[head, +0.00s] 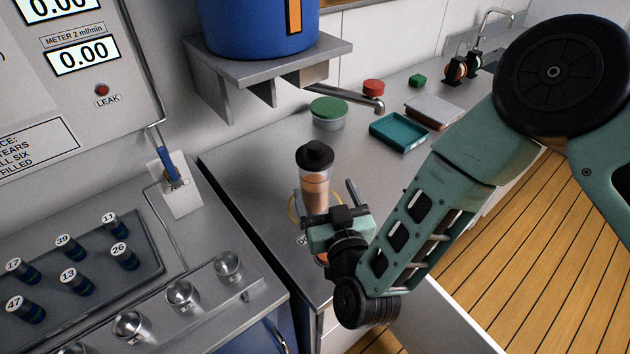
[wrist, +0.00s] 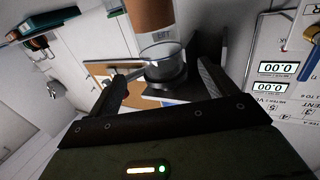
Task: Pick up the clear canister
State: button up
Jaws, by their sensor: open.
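The clear canister (head: 314,191) stands upright on the grey counter. It has a black knobbed lid and brown contents, and its lower part is partly hidden by my gripper. My gripper (head: 328,204) is open and empty, just in front of the canister, with one finger to either side. In the wrist view the picture is turned over. There the canister (wrist: 163,52) shows ahead, between and beyond the two fingers of my gripper (wrist: 165,78). I cannot tell whether the fingers touch it.
A tap (head: 368,103) juts out below a blue tank (head: 258,25) on a shelf. A panel with numbered dark vials (head: 68,278) and metal knobs is at left.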

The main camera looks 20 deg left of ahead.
aim_at(320, 178)
jog(key=x, duration=0.2)
jog(key=shift+w+a, duration=0.15)
jog(key=shift+w, duration=0.15)
jog(key=p+x, duration=0.3)
jog(key=x, duration=0.1)
jog(key=shift+a+r, duration=0.15)
jog(key=shift+r, duration=0.2)
jog(key=shift+w+a+f, duration=0.15)
jog(key=shift+w+a, duration=0.2)
jog(key=shift+w, duration=0.05)
jog(key=c, duration=1.6)
